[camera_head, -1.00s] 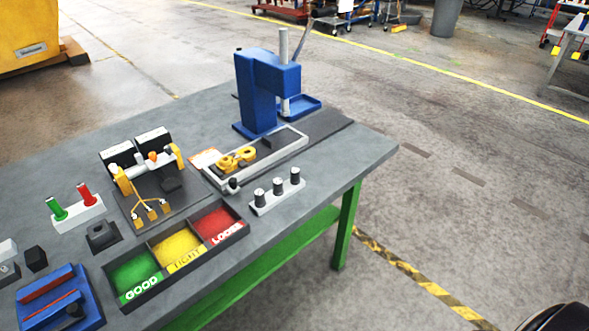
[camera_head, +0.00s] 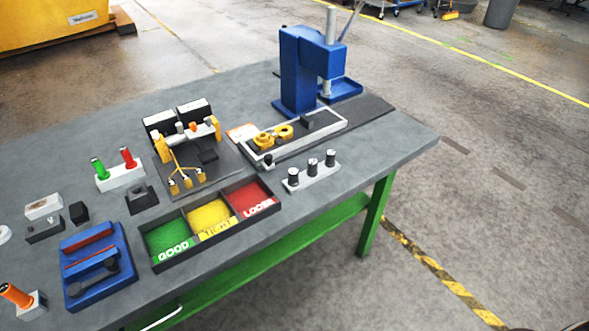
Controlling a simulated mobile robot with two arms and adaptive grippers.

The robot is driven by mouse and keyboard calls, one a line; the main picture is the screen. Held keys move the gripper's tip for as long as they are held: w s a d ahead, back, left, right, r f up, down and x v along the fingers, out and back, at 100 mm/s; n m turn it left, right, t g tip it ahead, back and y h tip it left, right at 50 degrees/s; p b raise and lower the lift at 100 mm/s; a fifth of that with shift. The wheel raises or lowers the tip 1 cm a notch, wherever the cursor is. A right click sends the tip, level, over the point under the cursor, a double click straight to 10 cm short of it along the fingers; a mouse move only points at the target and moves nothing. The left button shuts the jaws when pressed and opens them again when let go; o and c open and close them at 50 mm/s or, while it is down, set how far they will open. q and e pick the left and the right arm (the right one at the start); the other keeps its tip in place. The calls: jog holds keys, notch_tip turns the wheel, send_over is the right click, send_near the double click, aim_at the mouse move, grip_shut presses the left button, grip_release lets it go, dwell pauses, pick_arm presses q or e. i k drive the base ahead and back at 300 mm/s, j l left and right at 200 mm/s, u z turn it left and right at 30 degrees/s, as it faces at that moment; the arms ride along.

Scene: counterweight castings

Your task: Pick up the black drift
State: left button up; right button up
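I cannot tell for certain which thing is the black drift. Three short dark upright pins stand in a row in a white rack (camera_head: 312,177) on the workbench: a left pin (camera_head: 293,175), a middle pin (camera_head: 312,166) and a right pin (camera_head: 330,158). A small black knob-like piece (camera_head: 268,160) stands just left of them, by the grey tray. Neither of my grippers is in view.
The grey bench (camera_head: 395,140) holds a blue press (camera_head: 300,75), a grey tray with yellow parts (camera_head: 290,145), a fixture (camera_head: 190,150), a three-compartment GOOD/LIGHT/LOOSE bin (camera_head: 225,237), red and green gauges (camera_head: 120,175), a blue stand (camera_head: 97,265) and an orange-handled tool (camera_head: 15,295).

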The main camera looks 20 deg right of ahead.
aim_at(293, 180)
jog(key=i+l+u, duration=0.2)
jog(key=l, duration=0.2)
jog(key=i+l+u, duration=0.2)
jog(key=l, duration=0.2)
jog(key=l+u, duration=0.2)
jog(key=l, duration=0.2)
